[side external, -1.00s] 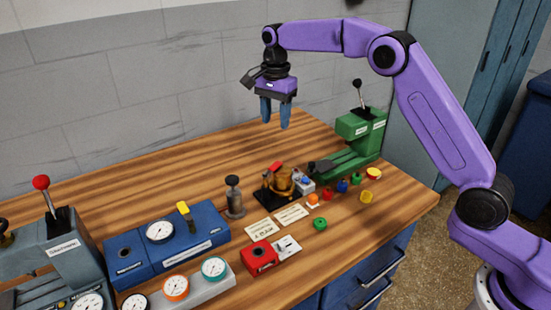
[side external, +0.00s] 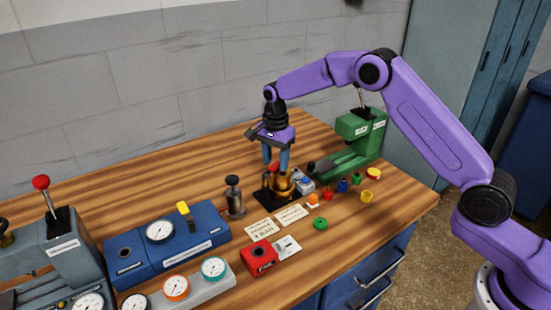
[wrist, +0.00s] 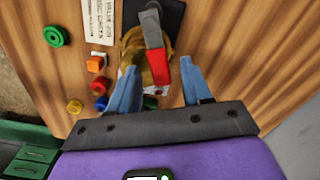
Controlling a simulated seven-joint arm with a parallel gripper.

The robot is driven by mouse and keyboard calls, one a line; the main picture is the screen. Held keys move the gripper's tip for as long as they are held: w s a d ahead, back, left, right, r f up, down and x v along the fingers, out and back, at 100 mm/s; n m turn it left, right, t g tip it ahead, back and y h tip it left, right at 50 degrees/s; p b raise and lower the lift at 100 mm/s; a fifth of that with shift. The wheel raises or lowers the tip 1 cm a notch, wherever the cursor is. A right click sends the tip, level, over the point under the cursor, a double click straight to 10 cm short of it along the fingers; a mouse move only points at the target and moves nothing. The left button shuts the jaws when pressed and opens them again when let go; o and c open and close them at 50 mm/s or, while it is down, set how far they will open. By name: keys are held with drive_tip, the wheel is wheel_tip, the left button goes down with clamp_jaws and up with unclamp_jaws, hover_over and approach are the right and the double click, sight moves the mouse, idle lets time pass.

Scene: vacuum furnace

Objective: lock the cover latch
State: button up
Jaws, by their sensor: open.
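The cover latch shows in the wrist view as a grey metal lever (wrist: 151,28) with a red handle (wrist: 160,68). It lies over a round brass-coloured vessel (wrist: 132,50) on a black base (wrist: 172,18). In the side view the brass vessel (side external: 284,185) stands near the middle of the bench, with the latch partly hidden by my fingers. My gripper (side external: 275,168) is open, its blue fingers pointing down just above the vessel. In the wrist view the red handle appears between the two fingertips (wrist: 163,64). I cannot tell whether either finger touches it.
A green machine (side external: 352,145) with a lever stands to the right of the vessel. A dark-topped cylinder (side external: 235,198) stands to its left. Small coloured knobs (side external: 342,186), paper labels (side external: 291,214) and a red box (side external: 260,256) lie nearby. The bench behind is clear.

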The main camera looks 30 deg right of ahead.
clamp_jaws()
drive_tip(key=shift+s+d+m, duration=0.1)
drive_tip(key=shift+s+m, duration=0.45)
drive_tip(key=shift+m, duration=0.65)
drive_tip(key=shift+s+d+m, duration=0.1)
drive_tip(key=shift+s+m, duration=0.4)
drive_tip(key=shift+m, duration=0.7)
unclamp_jaws()
drive_tip(key=shift+r, duration=0.15)
wheel_tip(320, 180, up, 17)
drive_tip(key=shift+r, duration=0.15)
